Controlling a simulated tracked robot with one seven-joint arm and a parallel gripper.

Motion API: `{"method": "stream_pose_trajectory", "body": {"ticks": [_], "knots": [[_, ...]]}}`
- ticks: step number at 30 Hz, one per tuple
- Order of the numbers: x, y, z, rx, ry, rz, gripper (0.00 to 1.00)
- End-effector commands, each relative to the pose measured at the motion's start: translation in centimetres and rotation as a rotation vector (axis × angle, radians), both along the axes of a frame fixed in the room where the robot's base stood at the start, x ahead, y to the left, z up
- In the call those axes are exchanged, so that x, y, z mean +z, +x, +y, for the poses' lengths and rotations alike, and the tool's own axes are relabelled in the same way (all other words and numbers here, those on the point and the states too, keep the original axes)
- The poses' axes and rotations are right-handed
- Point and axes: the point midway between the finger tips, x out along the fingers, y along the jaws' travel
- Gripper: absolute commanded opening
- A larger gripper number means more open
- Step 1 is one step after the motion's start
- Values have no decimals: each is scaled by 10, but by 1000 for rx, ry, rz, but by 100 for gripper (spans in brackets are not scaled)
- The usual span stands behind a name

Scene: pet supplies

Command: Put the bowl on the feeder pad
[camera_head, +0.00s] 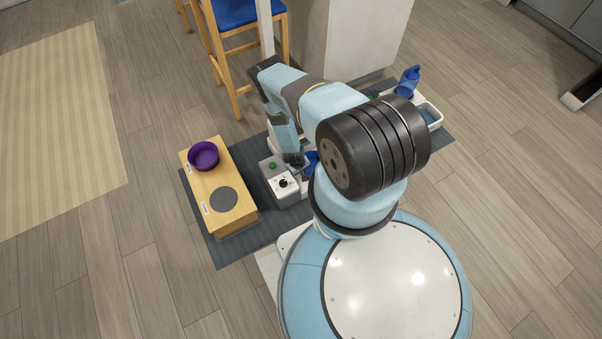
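A purple bowl (204,157) sits upright on the far end of a low wooden feeder (238,217), left of my arm. A dark grey round pad (224,200) lies bare on the near end of the same feeder top. Whatever is under the bowl is hidden. My gripper (292,160) points down to the right of the feeder, apart from the bowl, close to a white and grey box. Its fingertips are too small and too covered to tell whether they are open.
The white and grey box (285,190) has a black knob and a green button. A blue object (311,161), partly hidden, is beside my gripper. A dark mat (228,249) lies underneath. A blue bottle (409,79) and white tray (431,117) stand behind my arm; a chair (233,78) stands beyond.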

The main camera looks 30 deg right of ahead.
Motion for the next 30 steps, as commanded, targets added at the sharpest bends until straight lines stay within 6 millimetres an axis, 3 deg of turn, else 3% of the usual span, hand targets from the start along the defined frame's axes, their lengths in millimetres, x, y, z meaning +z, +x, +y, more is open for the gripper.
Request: {"method": "stream_pose_trajectory", "body": {"ticks": [10,11,18,30], "knots": [[-3,0,0,2,0,0,0],[-3,0,1,2,0,1,11],[-2,0,1,1,0,1,34],[5,0,2,1,1,1,35]]}}
